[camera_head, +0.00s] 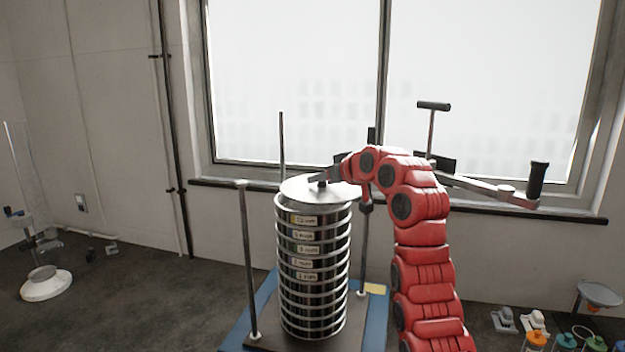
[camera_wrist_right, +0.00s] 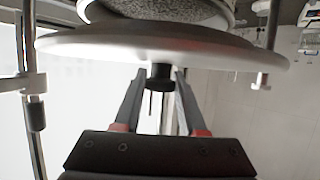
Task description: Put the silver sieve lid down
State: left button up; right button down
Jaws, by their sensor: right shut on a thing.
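The silver sieve lid (camera_head: 300,188) is a flat round disc with a dark knob (camera_wrist_right: 160,76), held over the top of the sieve stack (camera_head: 313,265). In the head view it sits slightly right of the stack's top rim. In the right wrist view the lid (camera_wrist_right: 90,45) spans the top of the picture, with grey grains showing beyond its edge. My right gripper (camera_wrist_right: 158,105) is shut on the knob, one finger each side. Whether the lid touches the stack I cannot tell. My left gripper is not in view.
Upright rods (camera_head: 247,270) stand around the stack on a dark plate with a blue border (camera_head: 262,305). A bar with black handles (camera_head: 536,180) is behind my right arm. Bottles (camera_head: 565,342) and a funnel (camera_head: 600,294) are at lower right. A white-based stand (camera_head: 46,284) is far left.

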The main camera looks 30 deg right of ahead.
aim_at(313, 184)
jog(key=w+p, duration=0.1)
jog(key=w, duration=0.1)
jog(key=w+d+p, duration=0.1)
jog(key=w, duration=0.2)
jog(key=shift+w+f, duration=0.2)
jog(key=shift+w, duration=0.15)
jog(key=shift+w+d+f+p, duration=0.1)
jog(key=shift+f+p, duration=1.05)
jog(key=shift+f, duration=0.75)
jog(key=shift+f+b, duration=0.25)
jog(key=shift+b, duration=0.05)
jog(key=c, duration=0.5)
grip_release()
jog(key=shift+r, duration=0.1)
jog(key=shift+o, duration=0.2)
